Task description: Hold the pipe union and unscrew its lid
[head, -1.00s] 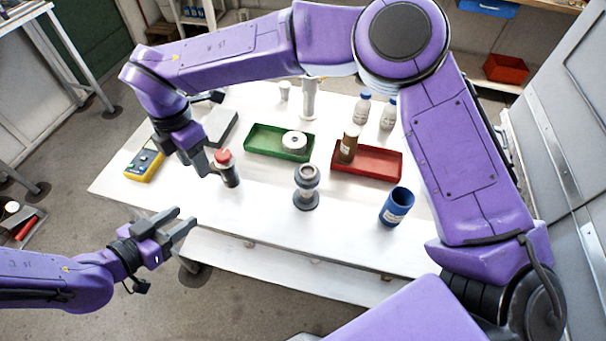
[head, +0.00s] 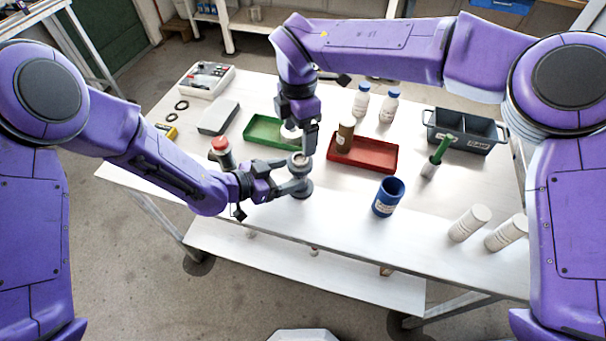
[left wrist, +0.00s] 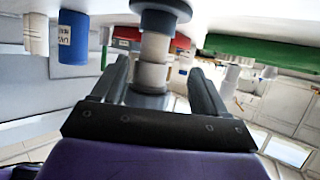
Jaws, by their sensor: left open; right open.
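The pipe union (head: 301,164) stands upright on the white table, a grey and pale stepped cylinder on a dark round base. In the left wrist view the pipe union (left wrist: 152,60) appears upside down, between the two fingers. My left gripper (head: 284,182) is open and level around the union from the left, with a gap visible to the right finger in the left wrist view (left wrist: 160,80). My right gripper (head: 304,148) points down above the union's top. It is open, and its fingers partly hide the lid, so contact is not clear.
A red-capped bottle (head: 222,152) stands close behind my left forearm. A green tray (head: 256,132) and a red tray (head: 378,164) lie behind the union. A blue cup (head: 388,197) stands to the right. The table front between union and cup is clear.

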